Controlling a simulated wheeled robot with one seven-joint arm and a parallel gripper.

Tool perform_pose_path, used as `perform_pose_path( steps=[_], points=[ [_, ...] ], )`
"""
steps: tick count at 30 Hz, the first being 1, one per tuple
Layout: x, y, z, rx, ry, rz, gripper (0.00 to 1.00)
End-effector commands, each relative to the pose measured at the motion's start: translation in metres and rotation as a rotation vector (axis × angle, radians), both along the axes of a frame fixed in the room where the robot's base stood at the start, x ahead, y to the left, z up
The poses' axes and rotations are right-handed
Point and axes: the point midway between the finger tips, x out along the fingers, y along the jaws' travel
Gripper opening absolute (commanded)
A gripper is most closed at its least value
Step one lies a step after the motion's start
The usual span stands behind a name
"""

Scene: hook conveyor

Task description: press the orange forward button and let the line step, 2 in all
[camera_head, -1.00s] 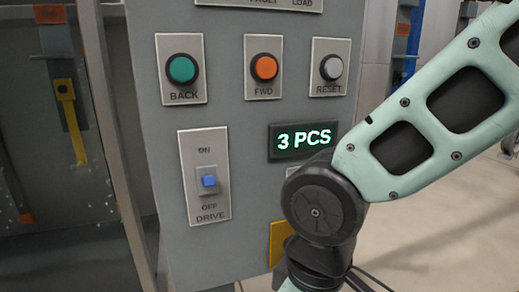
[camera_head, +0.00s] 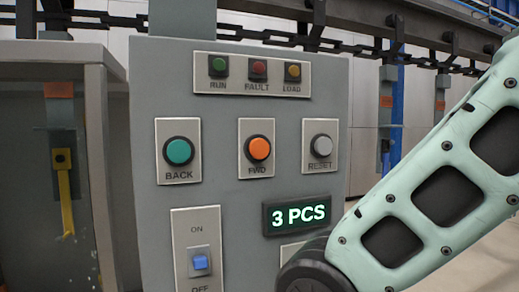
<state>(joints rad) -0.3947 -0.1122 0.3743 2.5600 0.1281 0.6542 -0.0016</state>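The orange forward button (camera_head: 258,148), labelled FWD, sits in the middle of the grey control panel (camera_head: 150,95). The green BACK button (camera_head: 179,151) is to its left and the grey RESET button (camera_head: 321,146) to its right. Below, a lit display (camera_head: 297,214) reads 3 PCS. The blue drive switch (camera_head: 200,262) is at the lower left, between ON and the partly cut-off OFF label. My arm crosses the lower right and covers part of the panel's lower right. My gripper is out of view.
RUN, FAULT and LOAD lamps (camera_head: 257,70) sit at the panel top. An overhead chain (camera_head: 300,38) runs behind, with hangers bearing orange tags (camera_head: 386,101). A grey-framed bay at left holds a yellow hook (camera_head: 64,190). The three buttons are unobstructed in view.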

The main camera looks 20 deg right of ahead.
Motion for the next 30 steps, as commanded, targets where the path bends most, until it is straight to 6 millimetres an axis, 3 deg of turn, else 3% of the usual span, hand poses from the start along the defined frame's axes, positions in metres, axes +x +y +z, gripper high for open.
perform_pose_path(
  steps=[9, 13, 30],
  points=[
    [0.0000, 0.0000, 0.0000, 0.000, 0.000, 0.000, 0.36],
    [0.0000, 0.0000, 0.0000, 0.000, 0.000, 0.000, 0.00],
    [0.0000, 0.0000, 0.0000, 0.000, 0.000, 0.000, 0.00]
  ],
)
